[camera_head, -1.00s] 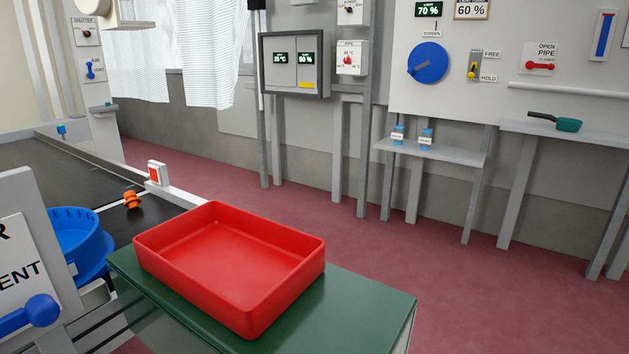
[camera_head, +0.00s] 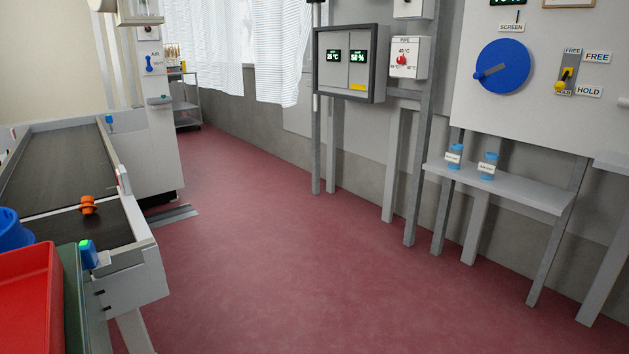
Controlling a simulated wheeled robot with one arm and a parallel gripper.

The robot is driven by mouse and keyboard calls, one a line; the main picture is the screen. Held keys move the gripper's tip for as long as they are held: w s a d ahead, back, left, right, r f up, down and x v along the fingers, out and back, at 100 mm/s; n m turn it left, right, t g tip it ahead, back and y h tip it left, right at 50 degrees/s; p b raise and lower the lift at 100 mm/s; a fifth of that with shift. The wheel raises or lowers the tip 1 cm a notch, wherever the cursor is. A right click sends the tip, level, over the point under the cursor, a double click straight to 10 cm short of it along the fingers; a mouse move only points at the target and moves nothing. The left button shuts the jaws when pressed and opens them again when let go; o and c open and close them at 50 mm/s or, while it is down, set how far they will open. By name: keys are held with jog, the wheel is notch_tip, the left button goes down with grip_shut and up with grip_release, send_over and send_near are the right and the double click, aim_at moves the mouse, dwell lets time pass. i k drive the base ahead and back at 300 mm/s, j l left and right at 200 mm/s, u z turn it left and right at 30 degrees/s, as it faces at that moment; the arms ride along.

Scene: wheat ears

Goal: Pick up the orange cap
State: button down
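A small orange cap-like piece (camera_head: 88,205) sits on the dark conveyor belt (camera_head: 60,165) at the left, close to the belt's near end. It looks like a short spool with a wider rim; its exact shape is too small to tell. My gripper is not in this view, so where it is relative to the orange piece does not show.
A red tray (camera_head: 28,300) and part of a blue tub (camera_head: 12,230) stand at the lower left, beside the belt. A shelf (camera_head: 500,185) with two small blue-capped jars (camera_head: 487,166) is at the right. The red floor (camera_head: 270,260) in the middle is clear.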

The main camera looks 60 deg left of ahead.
aim_at(88, 207)
jog(key=i+j+u, duration=0.1)
jog(key=u, duration=0.35)
jog(key=i+u, duration=0.55)
jog(key=u, duration=0.35)
jog(key=i+l+u, duration=0.2)
jog(key=u, duration=0.2)
jog(key=i+j+u, duration=0.2)
jog(key=u, duration=0.25)
jog(key=i+j+u, duration=0.1)
jog(key=i+u, duration=0.6)
jog(key=u, duration=0.2)
jog(key=i+u, duration=0.4)
jog(key=k+l, duration=0.05)
jog(key=k, duration=0.05)
